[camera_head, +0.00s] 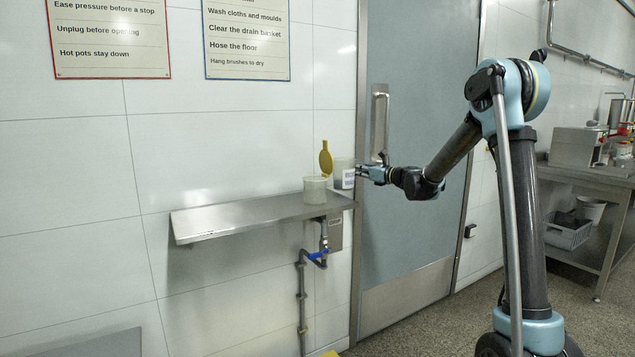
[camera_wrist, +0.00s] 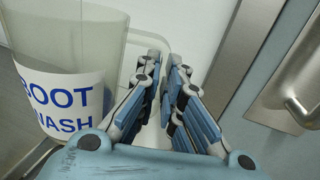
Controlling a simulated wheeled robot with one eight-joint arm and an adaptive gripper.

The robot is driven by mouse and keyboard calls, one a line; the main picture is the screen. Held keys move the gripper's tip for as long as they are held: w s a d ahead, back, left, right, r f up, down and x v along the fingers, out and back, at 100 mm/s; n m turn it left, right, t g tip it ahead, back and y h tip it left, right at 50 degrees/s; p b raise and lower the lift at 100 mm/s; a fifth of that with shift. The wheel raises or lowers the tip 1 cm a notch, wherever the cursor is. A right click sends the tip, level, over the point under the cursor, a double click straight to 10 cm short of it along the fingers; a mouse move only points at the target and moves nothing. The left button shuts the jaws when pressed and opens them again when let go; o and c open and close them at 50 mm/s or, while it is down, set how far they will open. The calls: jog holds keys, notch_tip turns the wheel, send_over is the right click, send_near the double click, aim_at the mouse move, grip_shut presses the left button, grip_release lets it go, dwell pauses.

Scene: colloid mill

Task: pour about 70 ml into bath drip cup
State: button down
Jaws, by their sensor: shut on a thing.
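A clear jug labelled "BOOT WASH" (camera_wrist: 62,92) fills the left of the wrist view. In the head view the labelled jug (camera_head: 344,173) stands upright at the right end of the wall shelf. My gripper (camera_wrist: 165,85) is shut on what looks like the jug's pale handle, at its right side. In the head view my gripper (camera_head: 362,173) reaches the jug from the right. I cannot read a name on this cup. The level inside it is hidden.
The steel shelf (camera_head: 235,215) is bare to the left. A pipe with a blue valve (camera_head: 318,255) runs below it. A door (camera_head: 415,130) with a steel handle (camera_head: 380,122) stands close on the right. A workbench (camera_head: 590,178) is farther right.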

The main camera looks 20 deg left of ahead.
jog(key=shift+s+r, duration=0.1)
dwell(0.3)
jog(key=s+r+n, duration=0.1)
jog(key=n, duration=0.1)
jog(key=s+a+r+n, duration=0.1)
jog(key=r, duration=0.1)
jog(key=shift+n+p, duration=0.3)
jog(key=shift+n, duration=0.1)
notch_tip(320, 180, up, 11)
jog(key=s+n, duration=0.2)
notch_tip(320, 180, up, 8)
jog(key=n+p, duration=0.1)
jog(key=n, duration=0.3)
send_over(353, 162)
jog(key=x, duration=0.4)
jog(key=shift+s+a+r+n+p, duration=0.2)
jog(key=shift+s+r+n+p, duration=0.05)
jog(key=shift+r+n, duration=0.25)
jog(key=shift+s+a+r+n+p, duration=0.2)
jog(key=shift+s+r+n, duration=0.05)
jog(key=shift+r+n, duration=0.25)
jog(key=shift+s+r, duration=0.15)
jog(key=shift+r, duration=0.05)
jog(key=shift+s+a+r+n, duration=0.2)
jog(key=shift+s+r+n, duration=0.15)
jog(key=shift+n, duration=0.25)
